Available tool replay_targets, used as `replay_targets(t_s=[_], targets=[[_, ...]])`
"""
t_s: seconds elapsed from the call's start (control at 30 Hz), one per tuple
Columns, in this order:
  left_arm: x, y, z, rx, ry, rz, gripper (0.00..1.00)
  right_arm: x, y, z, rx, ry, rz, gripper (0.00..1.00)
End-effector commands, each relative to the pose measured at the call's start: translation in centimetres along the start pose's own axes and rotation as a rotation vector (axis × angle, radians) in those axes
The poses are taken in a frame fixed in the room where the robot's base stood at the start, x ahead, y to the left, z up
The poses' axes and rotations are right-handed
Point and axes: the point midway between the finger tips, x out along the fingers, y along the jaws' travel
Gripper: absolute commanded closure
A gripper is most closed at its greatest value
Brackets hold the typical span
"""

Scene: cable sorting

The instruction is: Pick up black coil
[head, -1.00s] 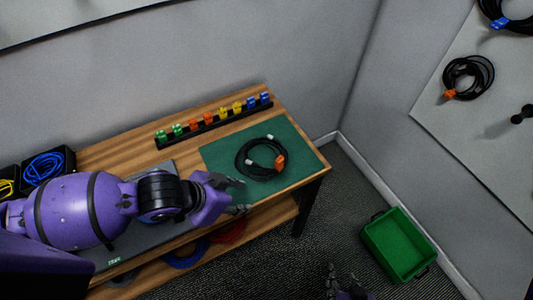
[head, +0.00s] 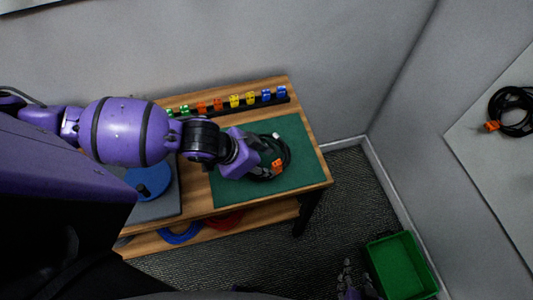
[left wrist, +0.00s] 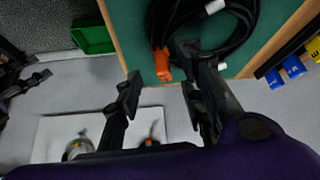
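The black coil (head: 287,153) lies on the green mat (head: 302,180) with an orange clip (head: 278,165) and white ends. My left gripper (head: 262,160) is over the coil's left side in the head view and hides part of it. In the left wrist view the coil (left wrist: 247,22) is at the top, and my left gripper (left wrist: 158,76) has its fingers apart. The orange clip (left wrist: 162,65) shows between the fingertips; I cannot tell whether they touch it. My right gripper (head: 350,283) is at the bottom edge of the head view, too small and dark to read.
A rack of colored clips (head: 235,103) runs along the table's back edge. A blue coil (head: 150,182) lies on a grey mat to the left. A green bin (head: 400,265) stands on the floor at right.

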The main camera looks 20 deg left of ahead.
Motion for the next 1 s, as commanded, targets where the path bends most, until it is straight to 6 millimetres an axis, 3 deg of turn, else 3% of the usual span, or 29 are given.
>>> replay_targets(t_s=[0.17, 0.3, 0.6, 0.87, 1.0], targets=[[2.5, -0.1, -1.2, 0.002, 0.006, -0.002, 0.64, -0.1, -0.1, -0.2, 0.004, 0.003, 0.001, 0.6], [4.3, 0.0, -1.0, 0.001, 0.003, -0.001, 0.64, 0.0, 0.0, -0.2, 0.003, 0.003, 0.001, 0.6], [4.7, -0.1, -1.0, 0.002, 0.004, -0.003, 0.64, 0.4, 0.2, -1.0, -0.012, 0.016, -0.001, 0.6], [4.7, -0.1, -1.0, 0.002, 0.004, -0.002, 0.98, 0.3, 0.4, -1.0, -0.015, 0.016, 0.0, 0.6], [4.8, 0.0, -0.9, 0.001, 0.003, -0.001, 1.0, 0.3, 0.4, -0.8, -0.013, 0.013, 0.0, 0.6]])
